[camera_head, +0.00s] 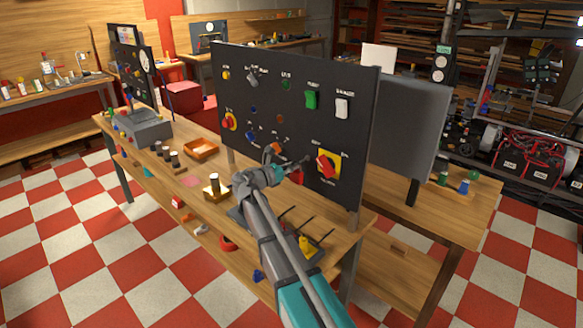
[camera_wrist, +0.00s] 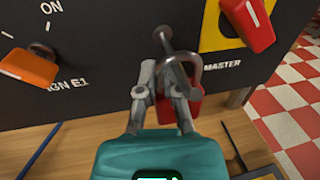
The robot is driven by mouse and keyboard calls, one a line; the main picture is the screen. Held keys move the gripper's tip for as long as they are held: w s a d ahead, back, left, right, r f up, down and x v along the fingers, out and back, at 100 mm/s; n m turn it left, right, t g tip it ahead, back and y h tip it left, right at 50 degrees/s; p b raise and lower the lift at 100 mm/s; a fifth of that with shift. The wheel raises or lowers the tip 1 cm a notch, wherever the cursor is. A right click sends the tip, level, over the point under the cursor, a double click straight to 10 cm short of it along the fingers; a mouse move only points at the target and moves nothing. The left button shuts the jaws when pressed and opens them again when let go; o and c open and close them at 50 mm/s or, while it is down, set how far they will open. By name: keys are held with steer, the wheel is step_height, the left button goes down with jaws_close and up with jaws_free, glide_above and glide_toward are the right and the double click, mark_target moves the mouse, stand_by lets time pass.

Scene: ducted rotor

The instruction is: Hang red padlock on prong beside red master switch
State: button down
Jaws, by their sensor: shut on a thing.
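My gripper (camera_wrist: 162,85) is shut on the red padlock (camera_wrist: 195,103), just in front of the black panel. The padlock's grey shackle (camera_wrist: 200,68) stands up above the fingers, and the body is partly hidden behind them. A grey prong with a round end (camera_wrist: 164,34) overlaps the shackle in the wrist view; I cannot tell whether the shackle is around it. The red master switch (camera_wrist: 248,22) sits on a yellow plate to the right of the prong. In the head view, the padlock (camera_head: 297,177) shows just left of the master switch (camera_head: 325,166).
The panel (camera_head: 335,85) stands on a wooden bench and carries other switches, including an orange knob (camera_wrist: 28,68) left of my gripper. A tray with a yellow padlock (camera_head: 304,243) lies on the bench below. A grey board (camera_head: 408,125) stands behind to the right.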

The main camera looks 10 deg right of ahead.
steer(key=c, duration=0.7)
jaws_free()
steer(key=shift+a, duration=0.1)
steer(key=shift+v, duration=5.95)
